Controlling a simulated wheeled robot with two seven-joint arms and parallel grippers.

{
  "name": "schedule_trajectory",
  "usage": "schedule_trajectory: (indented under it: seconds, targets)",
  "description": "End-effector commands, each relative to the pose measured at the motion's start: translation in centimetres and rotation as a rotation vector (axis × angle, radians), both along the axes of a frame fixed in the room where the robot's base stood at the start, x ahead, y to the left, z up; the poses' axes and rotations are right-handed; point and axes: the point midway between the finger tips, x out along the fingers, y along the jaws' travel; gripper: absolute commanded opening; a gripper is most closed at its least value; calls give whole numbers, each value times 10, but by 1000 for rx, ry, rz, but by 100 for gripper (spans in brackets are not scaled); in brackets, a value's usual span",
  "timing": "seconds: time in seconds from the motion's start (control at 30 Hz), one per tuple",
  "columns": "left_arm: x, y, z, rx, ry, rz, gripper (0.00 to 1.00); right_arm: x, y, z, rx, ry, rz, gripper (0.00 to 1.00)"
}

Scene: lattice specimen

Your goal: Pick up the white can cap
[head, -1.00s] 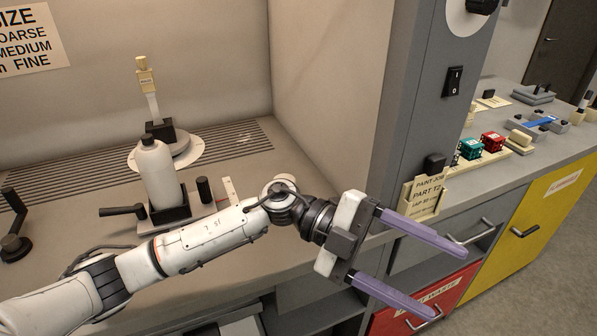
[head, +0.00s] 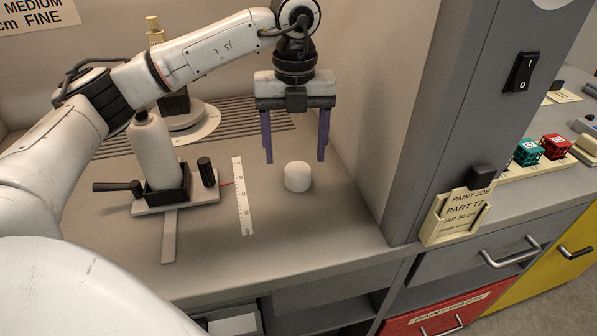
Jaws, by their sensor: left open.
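The white can cap (head: 298,177) is a short white cylinder standing on the bench inside the booth, right of the ruler strip. My left gripper (head: 295,160) points down with its two purple fingers apart and empty. In the picture its fingertips are just above and behind the cap, to either side of it. The cap does not appear to be between the fingers; the exact gap is hard to tell. My right gripper is not in view.
A white spray can (head: 155,150) stands in a dark holder with a side handle at left. A ruler strip (head: 242,197) lies between it and the cap. The booth's grey side post (head: 420,130) rises at right. Bench space in front of the cap is clear.

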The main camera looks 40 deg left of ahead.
Motion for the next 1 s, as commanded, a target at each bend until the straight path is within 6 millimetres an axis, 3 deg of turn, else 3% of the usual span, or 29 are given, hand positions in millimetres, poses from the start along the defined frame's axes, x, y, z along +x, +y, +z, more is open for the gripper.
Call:
schedule_trajectory:
  seconds: [0.17, 0.4, 0.73, 1.0]
  targets:
    - [0, -1, -15, -1, 3, -2, 67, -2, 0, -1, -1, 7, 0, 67]
    - [2, -2, -49, -3, 2, -3, 67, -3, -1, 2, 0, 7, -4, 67]
    - [2, -3, -57, -3, -1, -3, 67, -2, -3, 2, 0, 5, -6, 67]
    - [3, -3, -57, -3, -1, -3, 26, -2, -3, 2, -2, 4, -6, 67]
